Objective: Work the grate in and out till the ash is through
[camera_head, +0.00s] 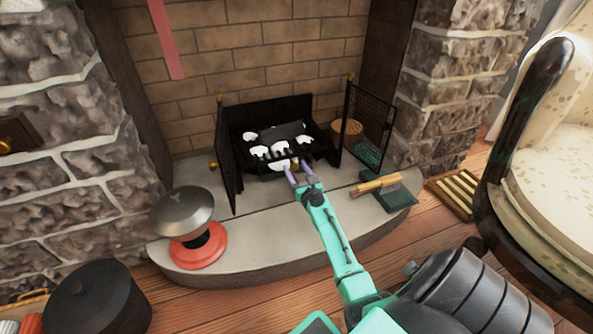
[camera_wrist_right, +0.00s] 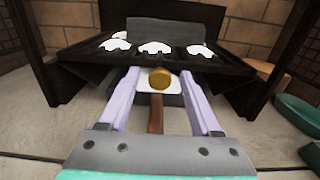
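The black grate (camera_head: 275,133) sits in the fireplace with several white ash lumps (camera_head: 262,152) on it; ash also shows on top in the right wrist view (camera_wrist_right: 154,47). A brass knob (camera_wrist_right: 160,78) is at the grate's front, with a white patch behind and below it. My right gripper (camera_head: 300,172) reaches to the grate's front. In the right wrist view its two lilac fingers (camera_wrist_right: 160,80) are open on either side of the knob, with a visible gap on both sides. My left gripper is not in view.
Black screen panels (camera_head: 228,165) stand either side, the right one mesh (camera_head: 369,125). A grey dome on a red base (camera_head: 188,215) stands left on the hearth (camera_head: 260,245). A wooden-handled brush (camera_head: 376,186) lies right on a green pan (camera_head: 395,197). An armchair (camera_head: 553,150) stands right.

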